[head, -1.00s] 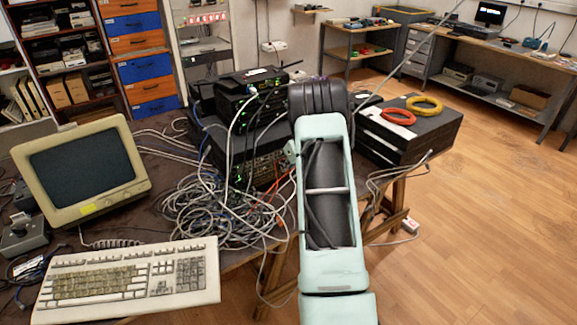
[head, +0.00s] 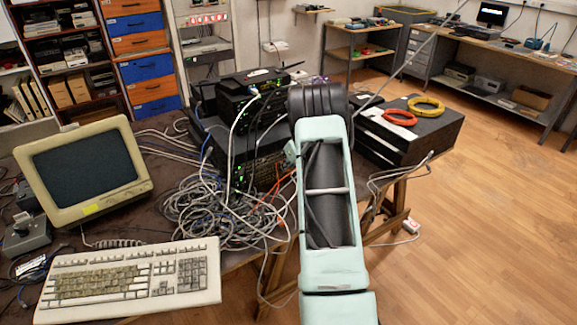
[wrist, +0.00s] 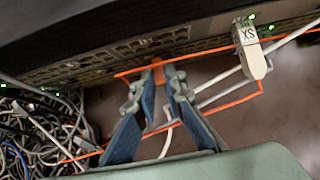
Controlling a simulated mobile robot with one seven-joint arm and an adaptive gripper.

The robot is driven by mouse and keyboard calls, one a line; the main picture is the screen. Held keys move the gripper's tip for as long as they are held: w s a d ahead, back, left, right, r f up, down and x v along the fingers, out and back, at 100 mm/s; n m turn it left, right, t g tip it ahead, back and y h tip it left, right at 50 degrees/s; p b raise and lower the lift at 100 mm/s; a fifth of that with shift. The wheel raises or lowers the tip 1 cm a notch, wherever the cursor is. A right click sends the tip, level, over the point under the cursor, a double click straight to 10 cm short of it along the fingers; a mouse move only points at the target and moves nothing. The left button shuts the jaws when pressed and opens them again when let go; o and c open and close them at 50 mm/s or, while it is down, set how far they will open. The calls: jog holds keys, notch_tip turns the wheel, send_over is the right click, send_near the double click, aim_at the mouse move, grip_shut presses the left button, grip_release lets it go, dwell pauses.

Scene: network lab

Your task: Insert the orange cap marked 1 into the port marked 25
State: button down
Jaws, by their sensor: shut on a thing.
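In the wrist view my gripper (wrist: 154,84) has its two blue fingers closed on a small orange piece, the orange cap (wrist: 158,72). The cap is close below the port row of a dark network unit (wrist: 140,49); I cannot tell whether it touches a port. The cap's marking and the port numbers are not readable, so I cannot pick out port 25. In the head view my arm hides the gripper and cap. The equipment stack with green lights (head: 250,165) stands left of my arm.
A pale plug labelled XS (wrist: 250,45) sits at the unit, right of my gripper. A thin orange cable (wrist: 215,104) runs around the fingers. Tangled grey cables (head: 215,210) lie left of my arm. A black box (head: 415,135) carrying orange and yellow coils stands right.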

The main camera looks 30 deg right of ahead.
jog(key=shift+w, duration=0.25)
jog(key=c, duration=1.9)
grip_release()
jog(key=v, duration=1.2)
jog(key=shift+r, duration=0.1)
